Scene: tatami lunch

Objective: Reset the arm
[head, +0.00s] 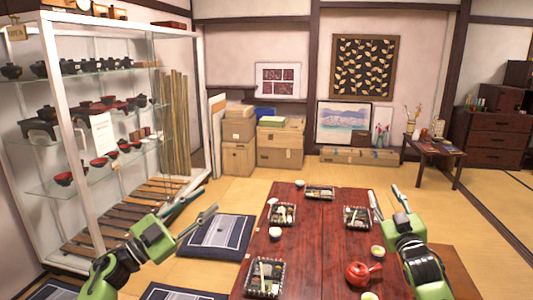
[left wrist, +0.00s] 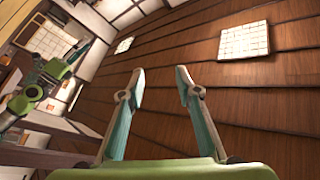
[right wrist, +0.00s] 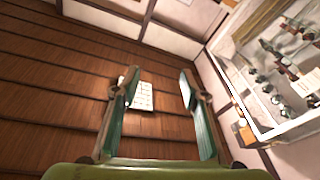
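My left gripper (head: 203,203) is raised at the left of the low table in the head view, in front of the floor cushions. In the left wrist view its two fingers (left wrist: 157,82) stand apart with nothing between them. My right gripper (head: 388,203) is raised over the right side of the table. In the right wrist view its fingers (right wrist: 158,82) are also apart and empty. Both wrist cameras look up at the wooden ceiling.
The dark red table (head: 312,248) holds a red teapot (head: 361,272), cups and several lunch trays such as one at front left (head: 265,278). A glass display shelf (head: 100,110) stands at left. A blue cushion (head: 217,237) lies beside the table. Cardboard boxes (head: 281,145) stand behind.

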